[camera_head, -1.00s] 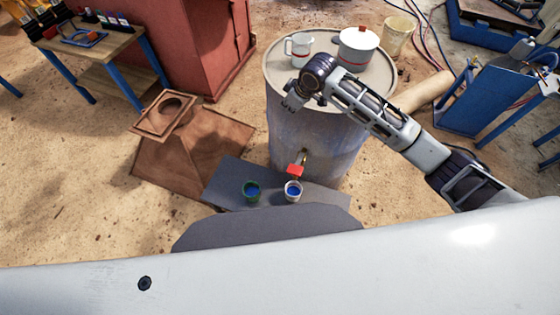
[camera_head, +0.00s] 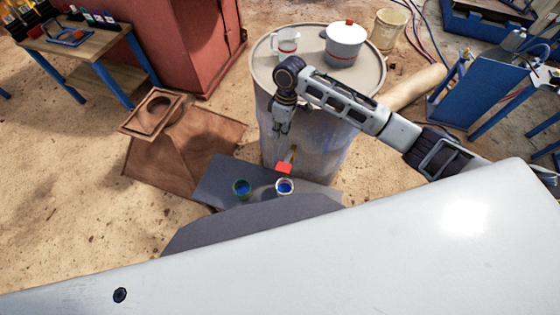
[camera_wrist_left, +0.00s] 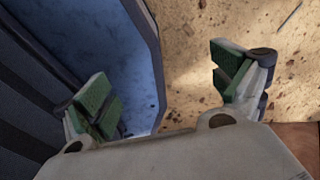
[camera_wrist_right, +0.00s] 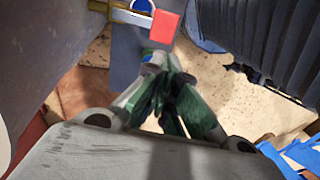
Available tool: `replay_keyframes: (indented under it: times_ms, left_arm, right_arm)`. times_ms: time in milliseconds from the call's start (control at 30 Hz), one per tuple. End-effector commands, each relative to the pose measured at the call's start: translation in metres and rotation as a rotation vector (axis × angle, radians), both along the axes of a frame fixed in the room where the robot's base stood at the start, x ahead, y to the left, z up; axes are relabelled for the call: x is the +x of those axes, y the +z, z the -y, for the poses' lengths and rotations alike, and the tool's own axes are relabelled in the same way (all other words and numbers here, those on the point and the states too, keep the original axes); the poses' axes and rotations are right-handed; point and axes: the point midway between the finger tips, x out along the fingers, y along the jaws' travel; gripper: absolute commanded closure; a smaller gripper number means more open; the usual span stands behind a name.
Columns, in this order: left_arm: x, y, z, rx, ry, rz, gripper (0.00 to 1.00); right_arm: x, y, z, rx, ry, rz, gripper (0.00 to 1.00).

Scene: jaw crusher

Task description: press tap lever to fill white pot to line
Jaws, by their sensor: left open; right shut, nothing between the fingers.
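The tap (camera_wrist_right: 128,14) with its red lever (camera_head: 284,168) sticks out low on the side of a grey drum (camera_head: 305,130). The lever also shows in the right wrist view (camera_wrist_right: 165,26). The white pot (camera_head: 285,187), with blue inside, stands below the tap on a dark grey board. A green pot (camera_head: 241,188), also blue inside, stands to its left. My right gripper (camera_head: 281,130) points down in front of the drum, above and apart from the lever. Its green-padded fingers are shut and empty. My left gripper (camera_wrist_left: 165,90) is open and empty, seen only in the left wrist view.
A blue-legged table (camera_head: 85,50) is at upper left.

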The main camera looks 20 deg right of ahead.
Motion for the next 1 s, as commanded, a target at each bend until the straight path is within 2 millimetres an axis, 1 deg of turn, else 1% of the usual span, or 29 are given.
replay_keyframes:
  times_ms: [200,667,867,1000]
  left_arm:
    - [0.010,0.001,0.002,-0.010,0.001,0.046,0.05]
    - [0.010,0.001,0.002,-0.010,0.002,0.046,0.05]
    - [0.010,0.001,0.002,-0.010,0.003,0.045,0.05]
    - [0.010,0.001,0.002,-0.010,0.003,0.045,0.05]
  right_arm:
    - [-0.007,0.000,0.007,-0.028,0.027,-0.030,1.00]
    - [-0.007,-0.001,0.007,-0.027,0.034,-0.028,1.00]
    - [-0.009,-0.011,0.005,-0.026,0.034,-0.029,1.00]
    - [-0.012,-0.025,0.004,-0.026,0.034,-0.030,1.00]
